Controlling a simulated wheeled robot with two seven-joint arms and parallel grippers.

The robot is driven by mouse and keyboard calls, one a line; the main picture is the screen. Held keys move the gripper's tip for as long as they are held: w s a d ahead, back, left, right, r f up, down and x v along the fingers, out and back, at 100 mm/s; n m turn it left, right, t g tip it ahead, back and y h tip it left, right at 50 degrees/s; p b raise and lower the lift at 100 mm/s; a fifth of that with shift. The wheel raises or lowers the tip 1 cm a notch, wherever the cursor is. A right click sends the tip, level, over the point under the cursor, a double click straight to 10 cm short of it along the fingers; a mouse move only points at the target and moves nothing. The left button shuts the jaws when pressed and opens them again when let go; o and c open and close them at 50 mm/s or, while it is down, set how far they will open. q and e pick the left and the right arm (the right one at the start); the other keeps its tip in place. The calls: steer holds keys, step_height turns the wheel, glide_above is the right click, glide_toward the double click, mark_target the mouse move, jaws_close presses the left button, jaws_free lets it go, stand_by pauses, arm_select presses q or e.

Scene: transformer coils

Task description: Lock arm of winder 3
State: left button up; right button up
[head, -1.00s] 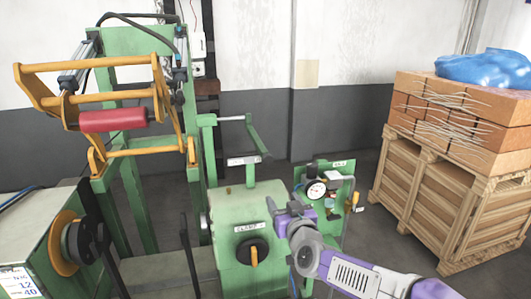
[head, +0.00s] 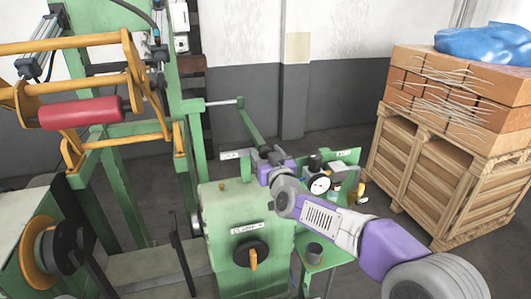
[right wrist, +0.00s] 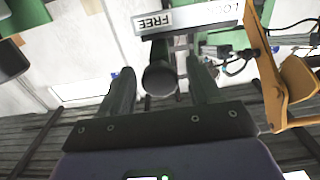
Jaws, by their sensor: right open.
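The winder's green lock lever (head: 251,125) slopes down to the right from a short grey rod in the head view. My right gripper (head: 262,153) is at its lower end. A white label plate (head: 231,155) is just left of the gripper. In the right wrist view the plate (right wrist: 185,20) reads FREE, upside down, with LOCK partly cut off. My open right gripper (right wrist: 160,80) has its fingers on either side of a dark round bar end (right wrist: 160,77), with gaps showing. I cannot tell how deep the bar lies between them. My left gripper is out of view.
The orange frame with a red roller (head: 82,112) is at left. A wooden crate (head: 425,165) stands at right.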

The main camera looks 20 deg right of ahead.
steer(key=shift+w, duration=0.25)
jaws_close()
steer(key=a+p, duration=0.4)
steer(key=a, duration=0.6)
steer(key=shift+s+a, duration=0.15)
steer(key=shift+a, duration=0.05)
jaws_free()
steer(key=shift+a, duration=0.15)
